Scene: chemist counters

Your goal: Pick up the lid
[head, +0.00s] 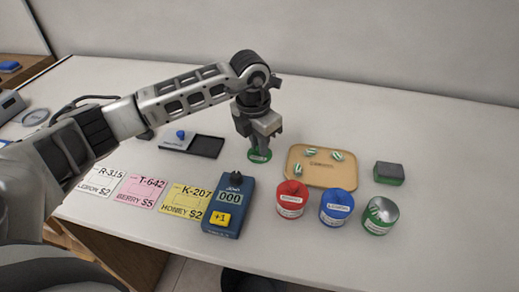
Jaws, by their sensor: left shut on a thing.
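A green lid (259,156) shows just under the fingers of my left gripper (260,148), on or just above the white counter. The gripper points down and is shut on the lid; its fingers hide part of it. Whether the lid touches the counter is hard to tell. A green jar (377,224) with a grey top stands at the right front. Beside it stand a blue jar (336,213) and a red jar (291,206) with tops in their own colours. My right gripper is not in view.
A tan tray (345,180) with several striped candies lies right of my gripper. A dark green-edged block (389,172) sits beyond it. A blue counter device (230,215), price cards (141,190) and a black stamp pad (206,146) lie left. The counter's far right is clear.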

